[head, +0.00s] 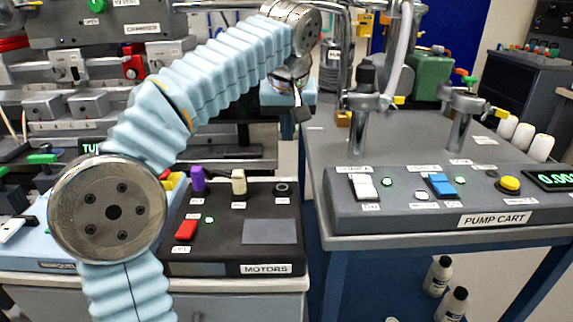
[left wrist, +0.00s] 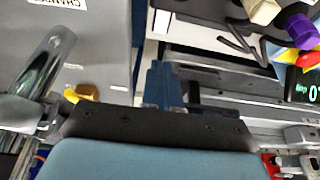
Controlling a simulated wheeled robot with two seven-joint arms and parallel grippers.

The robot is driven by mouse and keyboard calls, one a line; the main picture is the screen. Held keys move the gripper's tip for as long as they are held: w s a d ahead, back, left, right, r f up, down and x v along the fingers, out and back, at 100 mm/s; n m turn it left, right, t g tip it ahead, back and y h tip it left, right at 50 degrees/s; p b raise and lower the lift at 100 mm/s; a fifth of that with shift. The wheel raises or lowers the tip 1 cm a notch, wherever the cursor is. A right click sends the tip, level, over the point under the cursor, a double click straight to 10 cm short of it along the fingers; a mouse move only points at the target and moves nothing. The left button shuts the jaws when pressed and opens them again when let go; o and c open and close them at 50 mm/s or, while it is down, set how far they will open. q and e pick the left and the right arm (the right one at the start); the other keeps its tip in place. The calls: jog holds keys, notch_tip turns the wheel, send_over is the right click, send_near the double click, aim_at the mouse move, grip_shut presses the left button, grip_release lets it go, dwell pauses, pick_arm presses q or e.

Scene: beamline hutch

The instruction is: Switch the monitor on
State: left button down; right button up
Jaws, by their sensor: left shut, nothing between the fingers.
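No label that I can read says monitor, so I cannot tell which control belongs to it. The pump cart panel (head: 400,214) carries a white rocker (head: 364,187), a blue rocker (head: 440,186), a yellow button (head: 509,184) and a green-digit display (head: 553,180). Green lamps beside the rockers are lit. The motors box (head: 212,262) has a red rocker (head: 186,230), a purple lever (head: 197,179), a cream lever (head: 239,182) and a black knob (head: 283,190). My left gripper (head: 302,108) is shut and empty, above the gap between box and cart, touching no control. My right gripper is out of view.
Metal posts (head: 357,130) and a hose (head: 400,55) rise from the cart top. My left arm hides part of the left bench and racks. Bottles (head: 440,275) stand beneath the cart. The left wrist view shows the cart top (left wrist: 95,45) at left.

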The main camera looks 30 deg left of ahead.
pick_arm(q)
jog(key=b+x, duration=0.2)
jog(key=x, duration=1)
jog(key=shift+s+d+f, duration=0.1)
jog(key=shift+s+f, duration=0.05)
jog(key=shift+f, duration=0.9)
jog(key=shift+w+f, duration=0.25)
jog(key=shift+f, duration=0.05)
jog(key=shift+s+f, duration=0.1)
jog(key=shift+s, duration=0.1)
jog(key=shift+s+d+b, duration=0.3)
jog(key=shift+s+b, duration=0.15)
jog(key=shift+s, duration=0.05)
